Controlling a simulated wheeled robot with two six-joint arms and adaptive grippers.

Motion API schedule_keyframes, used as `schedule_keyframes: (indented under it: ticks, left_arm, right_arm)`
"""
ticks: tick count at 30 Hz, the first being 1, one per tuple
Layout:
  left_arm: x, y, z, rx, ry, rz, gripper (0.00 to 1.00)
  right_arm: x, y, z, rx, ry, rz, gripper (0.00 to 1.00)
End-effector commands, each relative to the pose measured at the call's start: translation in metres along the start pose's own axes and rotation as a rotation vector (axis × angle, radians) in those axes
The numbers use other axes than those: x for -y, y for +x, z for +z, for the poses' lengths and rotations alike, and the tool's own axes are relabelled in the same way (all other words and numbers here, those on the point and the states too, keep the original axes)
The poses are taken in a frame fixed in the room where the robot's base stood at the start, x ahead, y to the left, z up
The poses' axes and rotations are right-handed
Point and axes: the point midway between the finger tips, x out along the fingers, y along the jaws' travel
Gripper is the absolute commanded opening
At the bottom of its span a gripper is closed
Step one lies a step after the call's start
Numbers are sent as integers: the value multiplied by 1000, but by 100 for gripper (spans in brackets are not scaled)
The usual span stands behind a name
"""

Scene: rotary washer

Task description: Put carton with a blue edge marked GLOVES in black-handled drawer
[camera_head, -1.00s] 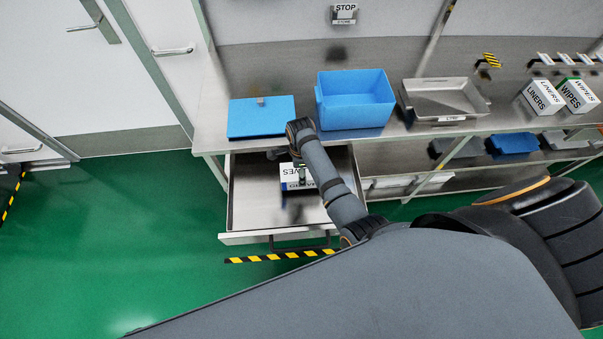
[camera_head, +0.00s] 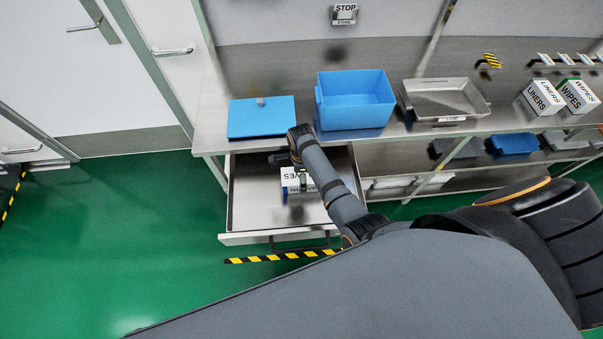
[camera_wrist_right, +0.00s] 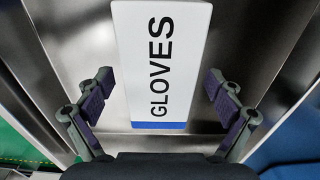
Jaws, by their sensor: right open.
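The white GLOVES carton (camera_head: 291,181) lies inside the open drawer (camera_head: 243,207), partly hidden by my right arm in the head view. The drawer's dark handle (camera_head: 300,248) shows at its front. In the right wrist view the carton (camera_wrist_right: 162,60) has a blue edge at its near end. My right gripper (camera_wrist_right: 160,88) is open, with a finger on either side of the carton and a gap to each. My left gripper is not in view.
A blue lid (camera_head: 262,120), a blue bin (camera_head: 355,102) and a metal tray (camera_head: 445,99) stand on the counter above the drawer. LINERS (camera_head: 543,98) and WIPES (camera_head: 577,96) cartons stand at the right. Green floor is clear at left.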

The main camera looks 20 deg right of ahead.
Motion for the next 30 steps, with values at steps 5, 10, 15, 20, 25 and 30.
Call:
schedule_keyframes:
  ticks: [5,10,15,20,25,30]
  left_arm:
    - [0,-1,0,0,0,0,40]
    - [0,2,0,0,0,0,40]
    - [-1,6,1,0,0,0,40]
    - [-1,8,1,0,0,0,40]
    - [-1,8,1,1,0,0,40]
    - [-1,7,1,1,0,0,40]
  right_arm:
    - [1,-19,0,1,0,-3,93]
    - [1,-61,1,2,0,-5,93]
    - [1,-98,0,1,0,-3,93]
    - [1,-118,0,1,-1,-2,93]
    - [0,-123,0,0,0,1,93]
    - [0,-122,0,0,0,0,93]
